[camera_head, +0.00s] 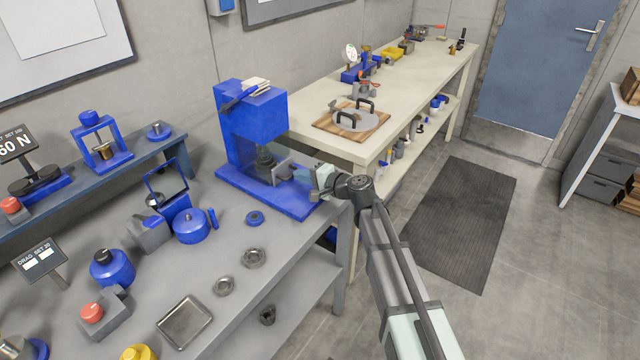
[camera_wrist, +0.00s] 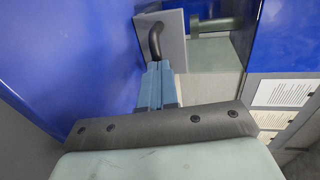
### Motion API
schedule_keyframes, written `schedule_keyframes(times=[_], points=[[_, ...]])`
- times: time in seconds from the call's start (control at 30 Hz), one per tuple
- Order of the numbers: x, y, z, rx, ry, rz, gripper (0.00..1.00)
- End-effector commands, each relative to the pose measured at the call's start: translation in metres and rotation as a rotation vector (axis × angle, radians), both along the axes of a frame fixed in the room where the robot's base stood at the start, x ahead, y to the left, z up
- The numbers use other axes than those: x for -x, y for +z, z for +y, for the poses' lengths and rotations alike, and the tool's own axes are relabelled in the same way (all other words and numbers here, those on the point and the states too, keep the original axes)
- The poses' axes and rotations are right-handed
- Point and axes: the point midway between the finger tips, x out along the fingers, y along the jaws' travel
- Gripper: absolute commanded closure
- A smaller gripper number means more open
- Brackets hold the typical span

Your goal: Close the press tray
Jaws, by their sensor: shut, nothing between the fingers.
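The blue press (camera_head: 252,125) stands on the near grey bench, with an open bay above its blue base. A grey tray front (camera_head: 281,167) shows in the bay; how far the tray is out I cannot tell. In the wrist view the grey front plate (camera_wrist: 177,45) carries a dark curved handle (camera_wrist: 156,40). My gripper (camera_head: 312,182) is at the right side of the press, pointing in towards the tray front. Its fingers (camera_wrist: 158,72) are shut and empty, just below the handle in the wrist view. Whether they touch the handle or plate I cannot tell.
Blue press walls stand close on both sides in the wrist view. A blue pot (camera_head: 190,226), metal rings (camera_head: 253,257) and a shallow metal tray (camera_head: 185,321) lie on the near bench. A beige bench (camera_head: 410,85) with a wooden board (camera_head: 330,122) stands behind.

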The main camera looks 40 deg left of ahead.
Motion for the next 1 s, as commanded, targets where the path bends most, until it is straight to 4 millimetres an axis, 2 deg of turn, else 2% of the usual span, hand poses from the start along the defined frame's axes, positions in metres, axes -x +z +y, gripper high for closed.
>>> schedule_keyframes(times=[0.03,0.27,0.43,1.0], points=[[0.0,0.0,0.004,0.0,0.0,0.0,1.0],[0.0,0.0,0.001,0.0,0.0,0.0,1.0],[0.001,0.003,-0.012,0.0,-0.002,0.0,1.0],[0.005,0.026,-0.112,0.0,-0.002,0.0,1.0]])
